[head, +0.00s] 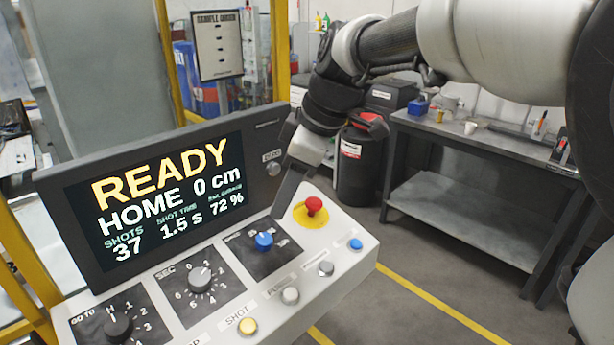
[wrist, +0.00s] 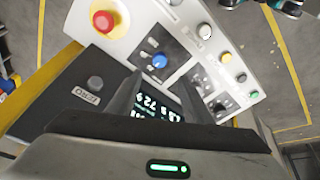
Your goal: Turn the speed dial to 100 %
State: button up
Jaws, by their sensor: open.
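A blue knob (head: 264,240) sits on a dark plate at the right part of the sloped control panel (head: 340,262). My gripper (head: 288,192) hangs over the panel's back edge, beside the screen. In the wrist view my gripper (wrist: 156,84) is open and empty, with no visible contact with the knob.
The screen (head: 165,200) reads READY, HOME 0 cm, 37 shots, 1.5 s and 72 %. A red mushroom button (head: 314,205) stands close to the blue knob. A SEC dial (head: 199,279), a GO TO dial (head: 118,328) and several push buttons share the panel. A workbench (head: 470,140) stands behind.

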aim_at(266, 239)
jog(key=b+x, duration=0.1)
jog(key=x, duration=1.1)
jog(key=shift+w+f, duration=0.1)
jog(key=shift+f, duration=0.2)
jog(key=c, duration=1.1)
jog(key=shift+o, duration=0.2)
